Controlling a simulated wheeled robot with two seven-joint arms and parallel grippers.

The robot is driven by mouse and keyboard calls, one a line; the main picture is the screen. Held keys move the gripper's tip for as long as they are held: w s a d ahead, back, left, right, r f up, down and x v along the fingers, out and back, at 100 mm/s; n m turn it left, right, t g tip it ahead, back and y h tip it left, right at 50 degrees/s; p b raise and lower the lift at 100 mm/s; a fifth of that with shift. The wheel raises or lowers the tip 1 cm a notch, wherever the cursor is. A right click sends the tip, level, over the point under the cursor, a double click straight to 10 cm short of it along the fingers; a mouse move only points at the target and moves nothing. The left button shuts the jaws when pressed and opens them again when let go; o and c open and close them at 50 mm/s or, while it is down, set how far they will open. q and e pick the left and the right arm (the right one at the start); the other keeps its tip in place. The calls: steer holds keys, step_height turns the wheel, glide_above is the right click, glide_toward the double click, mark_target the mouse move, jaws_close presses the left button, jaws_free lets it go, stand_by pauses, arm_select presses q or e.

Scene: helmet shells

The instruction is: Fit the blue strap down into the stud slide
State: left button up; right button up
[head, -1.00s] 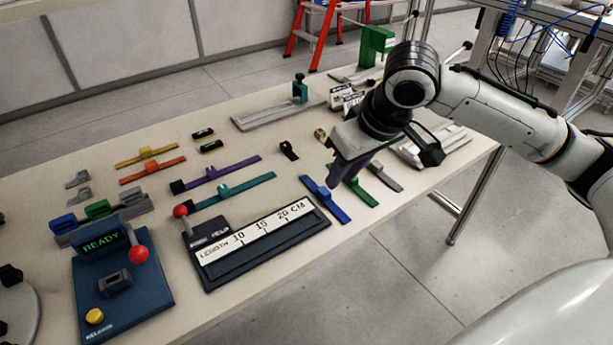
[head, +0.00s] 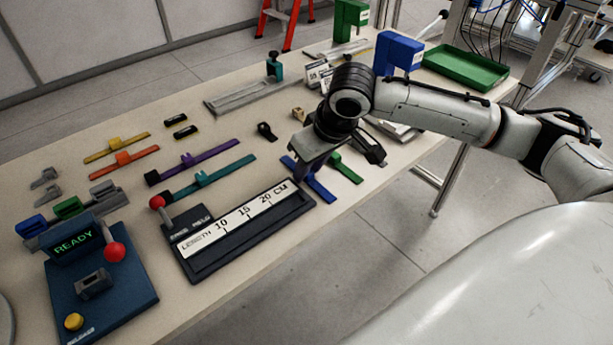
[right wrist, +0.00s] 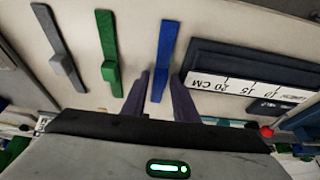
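The blue strap (head: 322,188) lies on the table to the right of the length gauge, partly hidden by my right gripper in the head view. It also shows in the right wrist view (right wrist: 166,45), running between the two fingers. My right gripper (head: 306,168) is open over the strap and points down. In the right wrist view its fingertips (right wrist: 161,74) stand either side of the strap with gaps. I cannot tell how high they are. A grey slotted block (head: 93,283) sits on the blue READY station (head: 130,295); I cannot tell whether it is the stud slide. My left gripper is not in view.
A green strap (head: 345,168) lies close to the right, with a grey strap (right wrist: 62,60) beyond it. The black length gauge (head: 250,232) with a red-knobbed lever (head: 157,202) lies to the left. Purple (head: 210,157) and teal (head: 225,172) straps lie behind it.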

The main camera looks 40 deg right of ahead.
jaws_close()
